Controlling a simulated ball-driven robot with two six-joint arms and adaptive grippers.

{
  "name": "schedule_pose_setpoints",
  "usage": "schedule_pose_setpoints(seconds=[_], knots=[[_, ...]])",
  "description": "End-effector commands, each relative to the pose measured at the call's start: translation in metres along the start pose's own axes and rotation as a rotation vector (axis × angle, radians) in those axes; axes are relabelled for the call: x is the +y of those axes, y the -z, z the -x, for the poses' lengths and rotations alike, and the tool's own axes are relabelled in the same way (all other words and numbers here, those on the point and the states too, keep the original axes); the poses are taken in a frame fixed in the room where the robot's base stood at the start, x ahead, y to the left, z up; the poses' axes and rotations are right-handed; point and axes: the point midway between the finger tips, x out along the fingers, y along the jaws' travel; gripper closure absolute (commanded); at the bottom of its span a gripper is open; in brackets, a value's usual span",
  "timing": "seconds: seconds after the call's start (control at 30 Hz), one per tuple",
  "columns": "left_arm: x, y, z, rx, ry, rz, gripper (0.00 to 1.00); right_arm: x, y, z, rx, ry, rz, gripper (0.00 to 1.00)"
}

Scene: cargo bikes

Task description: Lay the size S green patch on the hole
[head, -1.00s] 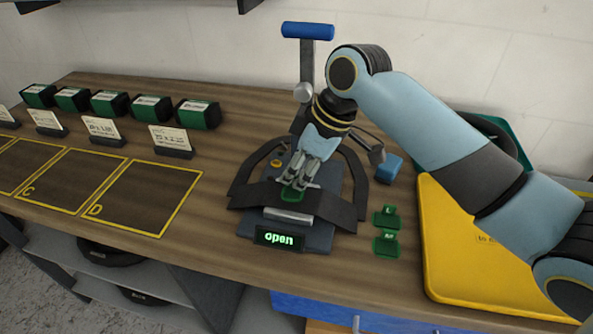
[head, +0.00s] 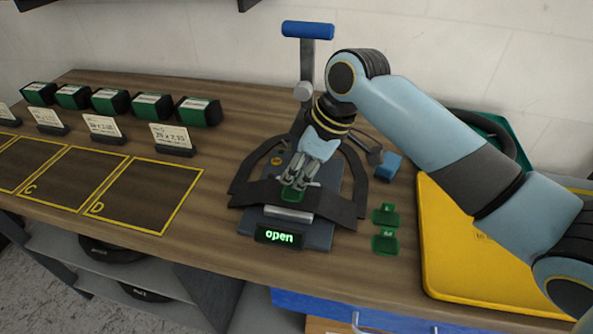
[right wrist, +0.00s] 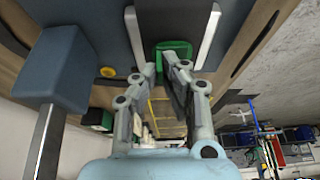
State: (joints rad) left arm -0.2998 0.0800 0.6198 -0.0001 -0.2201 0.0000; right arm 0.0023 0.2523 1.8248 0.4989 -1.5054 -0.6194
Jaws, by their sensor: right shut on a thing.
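My right gripper (head: 298,182) is shut on a small green patch (head: 291,196) over the dark tube strip (head: 250,194) of the press. In the right wrist view the green patch (right wrist: 172,50) lies between the fingertips (right wrist: 163,66), against the dark strip. The gripper and patch cover that part of the strip, so I cannot see the hole. Two other green patches, one marked L (head: 386,216) and one that seems marked M (head: 386,242), lie on the table to the right. The press display (head: 279,237) reads "open". My left gripper is not in view.
A blue-handled lever (head: 307,30) stands behind the press, and a blue block (head: 388,167) lies to its right. A yellow tray (head: 440,270) is at the right. Several green-and-black boxes (head: 198,111) and outlined squares (head: 150,195) are at the left.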

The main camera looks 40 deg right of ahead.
Motion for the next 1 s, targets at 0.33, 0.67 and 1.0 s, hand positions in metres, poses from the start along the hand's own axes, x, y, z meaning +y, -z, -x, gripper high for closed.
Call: schedule_pose_setpoints(seconds=[0.33, 0.67, 1.0], knots=[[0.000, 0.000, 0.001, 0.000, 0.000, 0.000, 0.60, 0.000, -0.001, -0.002, 0.000, 0.000, 0.000, 0.83], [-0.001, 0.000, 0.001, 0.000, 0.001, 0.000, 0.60, 0.000, -0.001, -0.002, 0.000, 0.000, 0.000, 0.67], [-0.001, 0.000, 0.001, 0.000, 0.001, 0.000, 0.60, 0.002, -0.001, 0.040, -0.001, -0.005, 0.004, 0.67]])
